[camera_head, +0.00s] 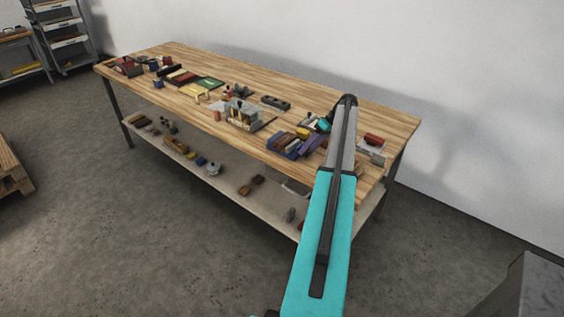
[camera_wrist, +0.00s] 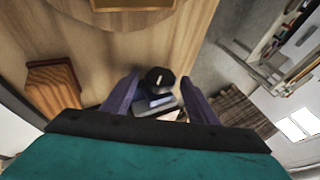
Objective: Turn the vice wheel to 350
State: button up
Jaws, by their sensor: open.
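In the wrist view, a dark round knob-like part with a small pale mark (camera_wrist: 159,79), which looks like the vice wheel, sits atop a blue-grey block-like body (camera_wrist: 150,103). My gripper (camera_wrist: 161,80) is open. Its two fingers stand on either side of the dark round part, with visible gaps; I cannot tell how deep they reach around it. The wheel's scale and number cannot be read. In the head view, my gripper (camera_head: 324,124) is low over the right part of the workbench, and the vice is not clearly visible there, perhaps hidden by my arm.
The wooden workbench (camera_head: 225,68) carries several blocks and tools. Blue and brown blocks (camera_head: 290,142) lie left of my gripper, and a grey holder with a red piece (camera_head: 372,148) lies right. A brown block (camera_wrist: 54,85) is left in the wrist view. The back of the bench is clear.

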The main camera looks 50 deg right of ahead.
jog(key=shift+a+h, duration=0.2)
jog(key=shift+h, duration=0.3)
jog(key=shift+a+r+h, duration=0.1)
jog(key=shift+h, duration=0.3)
jog(key=shift+a+n+h, duration=0.2)
jog(key=shift+n+h, duration=0.1)
jog(key=shift+h, duration=0.7)
jog(key=shift+a+n+h, duration=0.15)
jog(key=shift+n+h, duration=0.15)
jog(key=shift+h, duration=0.7)
jog(key=b+v, duration=0.4)
jog(key=v, duration=1)
jog(key=w+a+f+n+g+y, duration=0.1)
jog(key=w+a+f, duration=0.8)
jog(key=a, duration=0.3)
jog(key=w+a+f+n+g+y, duration=0.1)
jog(key=w+a+f+n+y, duration=0.1)
jog(key=w+a+f, duration=0.7)
jog(key=a+f, duration=0.2)
jog(key=a, duration=0.2)
jog(key=shift+a+f+n+g, duration=0.2)
jog(key=shift+f+n+g, duration=0.1)
jog(key=shift+f+g, duration=0.1)
jog(key=shift+w, duration=0.15)
